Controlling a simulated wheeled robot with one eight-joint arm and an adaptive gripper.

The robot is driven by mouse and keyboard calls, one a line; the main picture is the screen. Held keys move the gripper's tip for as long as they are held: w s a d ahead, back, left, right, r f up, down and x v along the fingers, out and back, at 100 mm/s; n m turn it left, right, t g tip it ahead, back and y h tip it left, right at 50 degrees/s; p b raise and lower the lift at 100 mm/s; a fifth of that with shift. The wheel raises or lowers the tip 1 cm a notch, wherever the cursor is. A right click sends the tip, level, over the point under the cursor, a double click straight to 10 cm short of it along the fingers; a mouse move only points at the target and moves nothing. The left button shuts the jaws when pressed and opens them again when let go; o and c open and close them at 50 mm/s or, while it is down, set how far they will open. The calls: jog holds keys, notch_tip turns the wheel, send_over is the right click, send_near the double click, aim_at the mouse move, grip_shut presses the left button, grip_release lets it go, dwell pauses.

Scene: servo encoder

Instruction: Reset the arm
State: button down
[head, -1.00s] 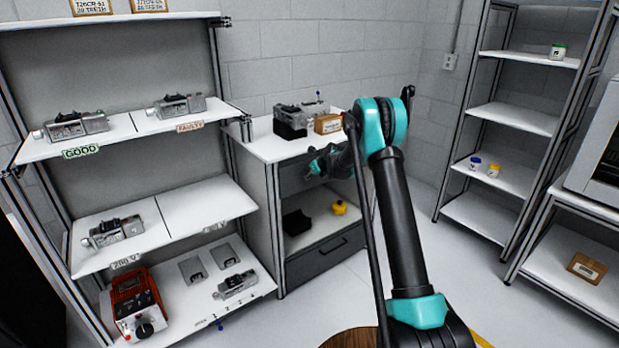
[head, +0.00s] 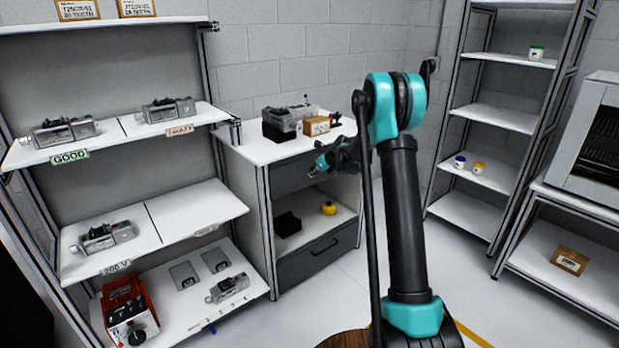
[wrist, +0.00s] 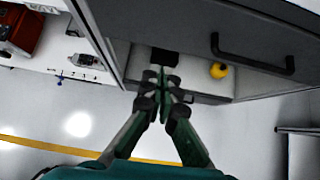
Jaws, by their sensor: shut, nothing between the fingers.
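My arm (head: 404,220), black with teal joints, stands upright in the head view and bends over at the top. My gripper (head: 322,165) is in front of the workbench, partly hidden behind my arm. In the wrist view my gripper (wrist: 163,82) points down toward the bench's lower shelf, its fingers shut with nothing between them. It appears apart from the bench; the exact gap cannot be told.
A workbench (head: 262,148) has a drawer with a dark handle (wrist: 250,60) and a yellow object (head: 328,208) below. Left shelves (head: 195,205) hold several servo units and a red device (head: 130,310). Right shelves (head: 500,118) hold small jars. Floor is clear around the base.

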jog(key=s+d+r+n+g+h, duration=0.1)
jog(key=s+d+r+n, duration=0.15)
jog(key=s+n, duration=0.75)
jog(key=s+d+r+n+h, duration=0.1)
jog(key=s+d+r+n, duration=0.2)
jog(key=s, duration=1.2)
jog(key=s+d+f+n+h, duration=0.1)
jog(key=s+d+f+n, duration=0.1)
jog(key=s+n, duration=0.3)
jog(key=s+d+f+n+g+h, duration=0.1)
jog(key=s+n, duration=0.4)
jog(key=s, duration=0.9)
jog(key=s+d+f+n+g+h, duration=0.1)
jog(key=s+d+f+n, duration=0.2)
jog(key=s, duration=0.6)
jog(key=f+n, duration=0.1)
jog(key=n, duration=0.1)
jog(key=shift+s+d+f+n, duration=0.15)
jog(key=shift+s+f+n, duration=0.15)
jog(key=shift+n, duration=0.1)
